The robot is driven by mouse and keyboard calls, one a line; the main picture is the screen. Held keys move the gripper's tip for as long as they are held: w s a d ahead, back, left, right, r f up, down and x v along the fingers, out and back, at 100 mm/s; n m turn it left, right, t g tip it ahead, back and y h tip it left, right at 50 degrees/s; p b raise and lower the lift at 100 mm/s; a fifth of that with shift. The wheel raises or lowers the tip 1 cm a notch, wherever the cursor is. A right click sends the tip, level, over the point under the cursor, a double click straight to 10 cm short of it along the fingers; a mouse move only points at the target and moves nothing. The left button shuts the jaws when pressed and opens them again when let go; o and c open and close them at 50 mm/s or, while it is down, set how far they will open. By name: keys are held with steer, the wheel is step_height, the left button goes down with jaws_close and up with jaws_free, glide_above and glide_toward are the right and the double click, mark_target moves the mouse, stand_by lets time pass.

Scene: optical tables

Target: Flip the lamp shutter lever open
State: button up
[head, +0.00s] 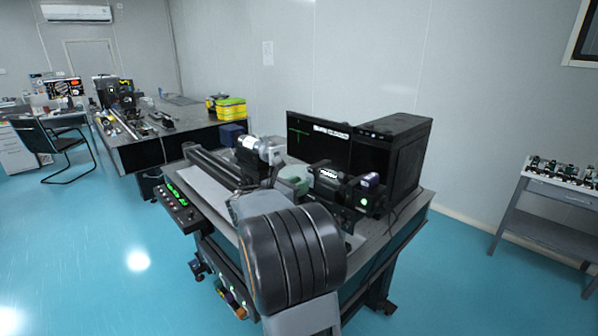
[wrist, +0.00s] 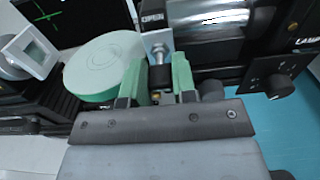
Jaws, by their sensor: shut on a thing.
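In the wrist view, my gripper (wrist: 157,84) has its two green fingers on either side of a small dark lever tip with a metal stem (wrist: 159,50), which I take to be the shutter lever. The gripper is shut on it. The lamp housing (wrist: 209,24), a dark body with a shiny cylinder, lies just right of the lever. In the head view the lamp unit (head: 335,180) sits on the optical table; my arm hides the lever and fingers there.
A pale green disc (wrist: 103,64) lies close left of my fingers. A dark knob (wrist: 279,86) is on the right. A monitor (head: 315,140) and a black computer case (head: 391,150) stand behind the lamp. A control box with green displays (head: 178,203) is at the table's left edge.

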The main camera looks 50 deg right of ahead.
step_height(320, 180, up, 2)
steer(key=y+p, duration=0.3)
steer(key=p, duration=0.4)
steer(key=shift+d+r+y, duration=0.1)
steer(key=shift+y, duration=0.2)
steer(key=y+p, duration=0.1)
steer(key=p, duration=0.1)
steer(key=y+p, duration=0.2)
steer(key=shift+d, duration=0.25)
steer(key=shift+y+p, duration=0.3)
steer(key=shift+p, duration=0.05)
steer(key=o, duration=0.9)
steer(key=v, duration=0.4)
steer(key=b+v, duration=0.1)
steer(key=v, duration=0.4)
steer(key=b+v, duration=0.1)
steer(key=v, duration=0.3)
steer(key=shift+s+a+r, duration=0.3)
